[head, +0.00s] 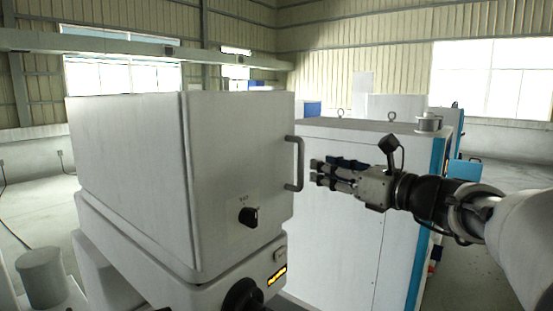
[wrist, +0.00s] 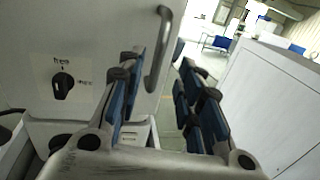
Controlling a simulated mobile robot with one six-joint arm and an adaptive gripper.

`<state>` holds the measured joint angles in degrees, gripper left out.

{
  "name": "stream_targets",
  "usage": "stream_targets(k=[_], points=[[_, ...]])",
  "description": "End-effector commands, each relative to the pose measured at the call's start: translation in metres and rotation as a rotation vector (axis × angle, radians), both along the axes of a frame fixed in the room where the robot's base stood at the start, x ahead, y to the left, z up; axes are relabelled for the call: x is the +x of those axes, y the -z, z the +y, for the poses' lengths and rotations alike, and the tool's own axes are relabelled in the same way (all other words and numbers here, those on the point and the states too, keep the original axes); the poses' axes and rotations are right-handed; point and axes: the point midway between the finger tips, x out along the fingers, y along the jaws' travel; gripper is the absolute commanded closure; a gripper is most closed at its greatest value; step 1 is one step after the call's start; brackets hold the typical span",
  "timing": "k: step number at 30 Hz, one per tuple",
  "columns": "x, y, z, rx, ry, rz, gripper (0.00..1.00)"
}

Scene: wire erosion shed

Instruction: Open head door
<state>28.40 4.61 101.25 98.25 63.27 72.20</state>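The head door (head: 225,140) is the pale front panel of a white box-shaped machine head, and it looks shut. A grey vertical bar handle (head: 300,163) is on its right edge. The door (wrist: 85,30) and its handle (wrist: 157,62) also show in the wrist view. My gripper (head: 313,172) is open and empty, just right of the handle and apart from it. In the wrist view, my gripper (wrist: 160,85) has its blue-padded fingers spread, with the handle ahead, nearer the left finger. A black knob (head: 249,216) sits low on the door.
A large white cabinet (head: 340,210) with a blue edge stands behind and right of my gripper. A black round handwheel (head: 243,294) is below the door.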

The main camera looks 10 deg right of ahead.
Motion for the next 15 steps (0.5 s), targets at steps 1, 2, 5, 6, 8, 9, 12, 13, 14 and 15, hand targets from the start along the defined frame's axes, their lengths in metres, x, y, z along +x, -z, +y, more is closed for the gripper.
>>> stream_targets(k=[1,2,5,6,8,9,12,13,14,15], points=[[0.010,-0.002,0.008,-0.001,-0.005,0.001,0.67],[0.016,-0.001,0.012,-0.001,-0.006,0.001,0.67],[0.033,-0.002,0.023,-0.001,-0.004,0.001,0.67],[0.039,-0.002,0.028,-0.001,-0.004,0.001,0.67],[0.048,-0.001,0.033,-0.001,-0.003,0.000,0.67],[0.053,-0.001,0.037,-0.001,-0.003,0.000,0.67],[0.063,-0.001,0.042,-0.002,-0.001,-0.001,0.67],[0.065,-0.001,0.044,-0.002,-0.002,-0.001,0.67],[0.067,-0.001,0.045,-0.002,-0.002,0.000,0.67],[0.069,-0.001,0.046,-0.002,-0.002,0.000,0.67]])
